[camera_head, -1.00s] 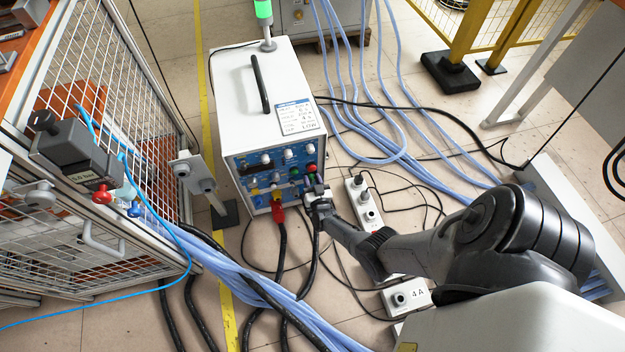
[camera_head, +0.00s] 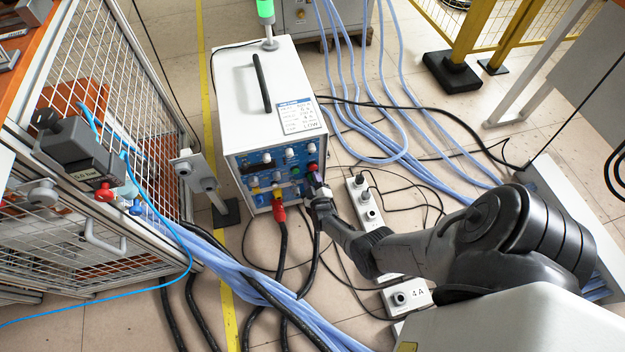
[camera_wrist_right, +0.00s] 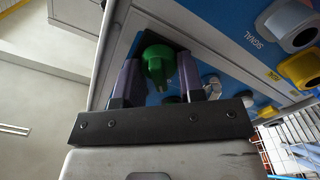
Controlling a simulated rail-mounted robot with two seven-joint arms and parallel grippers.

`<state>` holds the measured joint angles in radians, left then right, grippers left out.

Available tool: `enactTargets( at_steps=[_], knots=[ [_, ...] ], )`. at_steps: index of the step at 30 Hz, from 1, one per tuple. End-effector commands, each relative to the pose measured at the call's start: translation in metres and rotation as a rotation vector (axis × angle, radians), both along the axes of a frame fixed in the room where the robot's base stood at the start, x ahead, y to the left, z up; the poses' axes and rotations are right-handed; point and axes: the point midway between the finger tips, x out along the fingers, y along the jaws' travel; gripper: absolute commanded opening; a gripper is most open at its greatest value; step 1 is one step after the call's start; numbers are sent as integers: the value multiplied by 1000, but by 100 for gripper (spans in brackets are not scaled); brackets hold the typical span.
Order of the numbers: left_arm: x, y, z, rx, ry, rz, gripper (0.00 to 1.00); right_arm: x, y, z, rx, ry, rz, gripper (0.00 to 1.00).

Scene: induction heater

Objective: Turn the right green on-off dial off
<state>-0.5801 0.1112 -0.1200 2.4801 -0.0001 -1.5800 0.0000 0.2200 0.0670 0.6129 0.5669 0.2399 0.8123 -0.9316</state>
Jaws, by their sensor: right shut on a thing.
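The green dial (camera_wrist_right: 158,62) is on the blue front panel of the white heater box (camera_head: 262,85). In the right wrist view it sits between the two purple-grey fingers of my right gripper (camera_wrist_right: 158,80), which is shut on it. Its handle ridge points down toward the gripper's palm in that view. In the head view my right gripper (camera_head: 316,184) is at the right edge of the panel, just below a red knob (camera_head: 312,167), and it covers the green dial. My left gripper is not in view.
A red plug (camera_head: 278,212) with a black cable is in the panel left of my gripper. White socket boxes (camera_head: 366,205) and loose black cables lie on the floor to the right. A metal mesh cage (camera_head: 90,100) stands at the left.

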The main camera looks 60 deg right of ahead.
Motion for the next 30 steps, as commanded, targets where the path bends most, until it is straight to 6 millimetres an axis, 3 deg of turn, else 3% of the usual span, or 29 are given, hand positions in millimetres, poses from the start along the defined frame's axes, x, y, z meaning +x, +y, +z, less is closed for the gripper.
enactTargets(
  at_steps=[25, 26, 30],
  knots=[
    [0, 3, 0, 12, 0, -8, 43, 1, 0, 0, -79, 76, 1, 12],
    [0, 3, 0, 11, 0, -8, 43, 1, 0, 0, -79, 77, 0, 39],
    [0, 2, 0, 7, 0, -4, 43, 1, 0, 0, -78, 76, 0, 52]
  ],
)
